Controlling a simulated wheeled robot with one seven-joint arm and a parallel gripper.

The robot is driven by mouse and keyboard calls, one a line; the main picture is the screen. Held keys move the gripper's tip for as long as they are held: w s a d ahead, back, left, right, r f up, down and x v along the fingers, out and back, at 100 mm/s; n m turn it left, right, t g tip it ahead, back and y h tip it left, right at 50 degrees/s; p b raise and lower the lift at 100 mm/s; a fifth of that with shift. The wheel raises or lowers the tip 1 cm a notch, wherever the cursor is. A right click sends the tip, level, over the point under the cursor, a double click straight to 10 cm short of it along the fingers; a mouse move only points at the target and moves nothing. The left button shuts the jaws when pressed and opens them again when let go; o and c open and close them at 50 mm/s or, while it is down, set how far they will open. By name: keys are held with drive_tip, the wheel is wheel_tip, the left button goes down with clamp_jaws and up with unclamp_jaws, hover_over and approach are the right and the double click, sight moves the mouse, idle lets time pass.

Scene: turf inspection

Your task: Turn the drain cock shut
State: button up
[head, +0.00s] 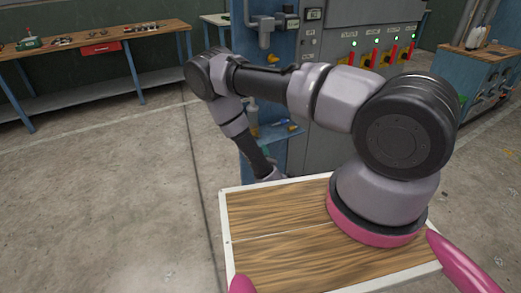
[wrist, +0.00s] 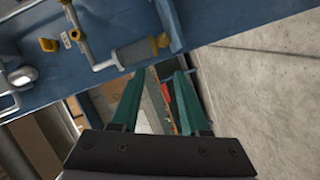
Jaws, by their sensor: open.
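My gripper (wrist: 162,76) shows in the wrist view with its two green fingers apart and nothing between them. Near the fingertips, on a blue panel (wrist: 250,22), is a pipe with a bronze-grey cylinder (wrist: 134,52) and a small yellow fitting (wrist: 163,41) at its end. The fingertips look close to this fitting, but I cannot tell if they touch anything. A yellow knob (wrist: 48,45) sits further left on the pipework. I cannot tell for sure which fitting is the drain cock. In the head view my gripper is hidden behind my arm and deck.
The blue cabinet frame (head: 241,70) carries pipes and a low blue shelf (head: 280,134). A grey panel (head: 340,45) has several red levers. A workbench (head: 90,38) stands at the left and a blue cabinet (head: 488,75) at the right. The left floor is clear.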

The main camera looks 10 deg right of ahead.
drive_tip(key=s, duration=0.3)
drive_tip(key=s+r, duration=0.1)
drive_tip(key=s, duration=0.1)
drive_tip(key=shift+s, duration=0.3)
